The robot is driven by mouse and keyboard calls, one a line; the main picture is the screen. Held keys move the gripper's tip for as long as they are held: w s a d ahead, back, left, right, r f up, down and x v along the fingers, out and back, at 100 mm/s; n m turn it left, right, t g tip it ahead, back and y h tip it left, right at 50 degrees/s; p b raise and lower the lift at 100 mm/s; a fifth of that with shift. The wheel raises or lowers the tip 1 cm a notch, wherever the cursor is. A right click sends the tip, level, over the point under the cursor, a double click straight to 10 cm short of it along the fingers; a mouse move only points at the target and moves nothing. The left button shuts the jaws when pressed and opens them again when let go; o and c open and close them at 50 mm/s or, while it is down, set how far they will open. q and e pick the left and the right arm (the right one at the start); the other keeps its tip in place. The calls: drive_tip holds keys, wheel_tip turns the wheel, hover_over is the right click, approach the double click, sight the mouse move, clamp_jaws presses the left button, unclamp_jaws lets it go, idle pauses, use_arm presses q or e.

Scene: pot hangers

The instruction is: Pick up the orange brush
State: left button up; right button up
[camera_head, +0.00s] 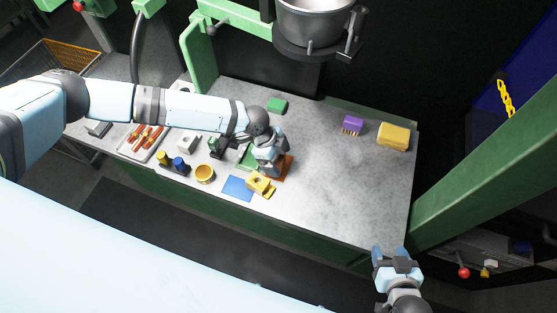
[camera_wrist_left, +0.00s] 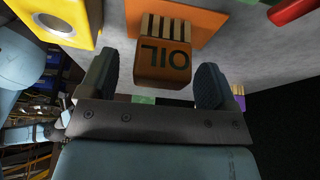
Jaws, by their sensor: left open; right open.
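The orange brush (camera_wrist_left: 163,62), a block marked OIL with pale bristles, shows in the left wrist view. Its bristles point toward an orange mat (camera_wrist_left: 185,22), which also shows in the head view (camera_head: 288,166). My left gripper (camera_wrist_left: 157,88) is open, with one finger on each side of the brush; I cannot tell whether either touches it. In the head view my left gripper (camera_head: 268,168) is over the orange mat and hides the brush. My right gripper (camera_head: 391,256) is open and empty off the counter's front right edge.
A yellow block with a round hole (camera_head: 258,183) stands close beside my left gripper, near a blue mat (camera_head: 236,188). A purple brush (camera_head: 352,124) and yellow sponge (camera_head: 393,137) lie at the back right. A pot (camera_head: 312,20) hangs above.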

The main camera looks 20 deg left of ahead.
sight(281, 159)
use_arm(q)
drive_tip(key=shift+x, duration=1.15)
drive_tip(key=c, duration=1)
drive_tip(key=shift+c, duration=0.2)
drive_tip(key=shift+r, duration=0.15)
wheel_tip(281, 159, up, 20)
drive_tip(key=b, duration=0.2)
drive_tip(key=shift+o, duration=0.9)
drive_tip(key=shift+c, duration=0.3)
